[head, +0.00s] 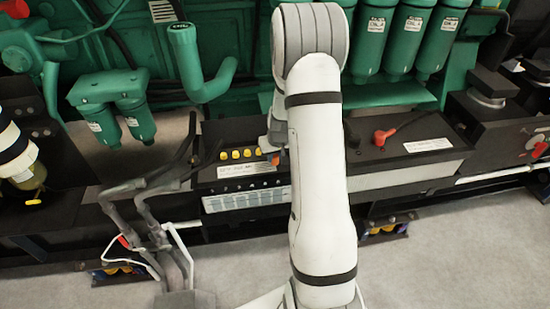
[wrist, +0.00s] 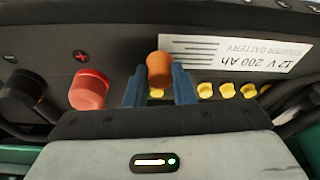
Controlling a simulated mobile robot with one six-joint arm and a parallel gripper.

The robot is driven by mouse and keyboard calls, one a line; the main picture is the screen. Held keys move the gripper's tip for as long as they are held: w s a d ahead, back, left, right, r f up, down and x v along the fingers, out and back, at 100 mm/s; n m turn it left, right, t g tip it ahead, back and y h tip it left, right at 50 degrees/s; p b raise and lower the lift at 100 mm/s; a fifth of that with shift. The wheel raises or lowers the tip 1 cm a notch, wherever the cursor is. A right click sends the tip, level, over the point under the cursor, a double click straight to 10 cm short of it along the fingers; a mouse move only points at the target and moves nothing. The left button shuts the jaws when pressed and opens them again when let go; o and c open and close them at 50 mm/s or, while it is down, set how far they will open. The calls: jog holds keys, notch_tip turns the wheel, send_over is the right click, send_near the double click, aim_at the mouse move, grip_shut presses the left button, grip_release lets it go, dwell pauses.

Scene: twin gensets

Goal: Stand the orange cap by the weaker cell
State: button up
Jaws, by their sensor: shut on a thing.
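My gripper (wrist: 158,76) is shut on a small orange cap (wrist: 159,67), held between its two blue fingers in the wrist view. A row of yellow cell caps (wrist: 227,90) runs along the battery (wrist: 120,50) to the right of the fingers; another yellow cap shows between them, just below the orange cap. In the head view the orange cap (head: 275,158) shows at the right end of the yellow caps (head: 240,154), close beside my arm. I cannot tell whether the orange cap touches the battery. No view shows which cell is weaker.
A red terminal (wrist: 88,90) and a black terminal (wrist: 22,90) stand left of my fingers in the wrist view. A second battery (head: 420,150) with a red lead (head: 392,132) lies right of my arm. Dark cables (head: 165,180) and green filters (head: 135,118) stand nearby.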

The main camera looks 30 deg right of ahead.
jog(key=shift+f, duration=0.45)
jog(key=shift+f, duration=0.25)
jog(key=o, duration=1)
jog(key=shift+r, duration=0.1)
